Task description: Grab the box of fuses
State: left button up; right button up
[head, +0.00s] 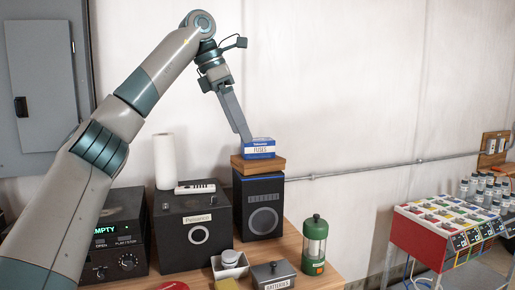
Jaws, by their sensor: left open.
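The box of fuses (260,150) is a small blue and white carton marked "FUSES". It sits on a wooden block (258,165) on top of a black speaker-like box (260,206). My left arm comes in from the left and bends down from above. My left gripper (247,138) is open, with its fingers pointing down at the top left of the fuse box. I cannot tell whether a finger touches the box. My right gripper is not in view.
A red cart (420,240) with bottles stands at right. The wall is close behind.

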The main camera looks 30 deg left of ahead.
aim_at(260, 147)
jog(key=i+j, duration=1.25)
jog(key=i, duration=0.15)
